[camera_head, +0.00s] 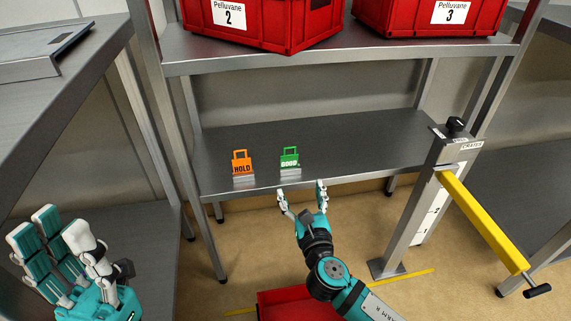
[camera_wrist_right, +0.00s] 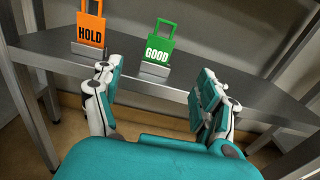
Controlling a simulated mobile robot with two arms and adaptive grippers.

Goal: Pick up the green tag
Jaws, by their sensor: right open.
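The green tag (camera_head: 289,159), marked GOOD with a handle loop on top, stands upright in a small metal holder near the front edge of the lower shelf. It also shows in the right wrist view (camera_wrist_right: 159,49), ahead of the fingers. An orange tag (camera_head: 241,166), marked HOLD, stands in its own holder to its left. My right gripper (camera_head: 303,193) is open and empty, just in front of the shelf edge and below the green tag, not touching it. My left gripper (camera_head: 62,247) is at the far left, away from the tags, with its fingers spread apart.
Red crates labelled Pelluvane 2 (camera_head: 262,22) and 3 (camera_head: 430,15) stand on the upper shelf (camera_head: 340,47). A post with a yellow bar (camera_head: 483,222) is at right. A red crate (camera_head: 280,305) is on the floor below my right arm. The lower shelf (camera_head: 370,140) is otherwise clear.

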